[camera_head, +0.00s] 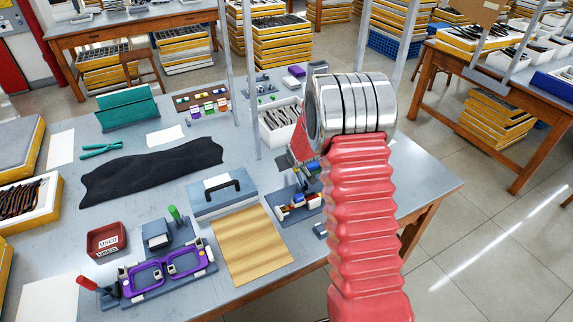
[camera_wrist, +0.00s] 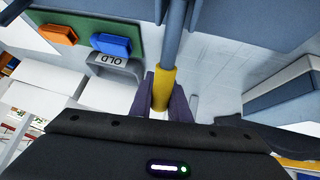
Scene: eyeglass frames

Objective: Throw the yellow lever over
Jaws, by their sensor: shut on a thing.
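The yellow lever shows in the wrist view as a yellow sleeve (camera_wrist: 162,90) at the end of a blue-grey rod (camera_wrist: 172,35). My gripper (camera_wrist: 165,102) has its two dark fingers on either side of the yellow sleeve and is shut on it. The rod runs from the sleeve up to the top edge of the wrist view. In the head view my red arm and shiny wrist cover the gripper, and I cannot make out the lever there.
In the wrist view, a green panel with an orange block (camera_wrist: 58,34) and a blue block (camera_wrist: 111,45) lies left of the rod, near a grey tray marked OLD (camera_wrist: 125,70). In the head view, purple frames (camera_head: 148,276), a wooden board (camera_head: 250,246) and a toolbox (camera_head: 222,197) occupy the bench.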

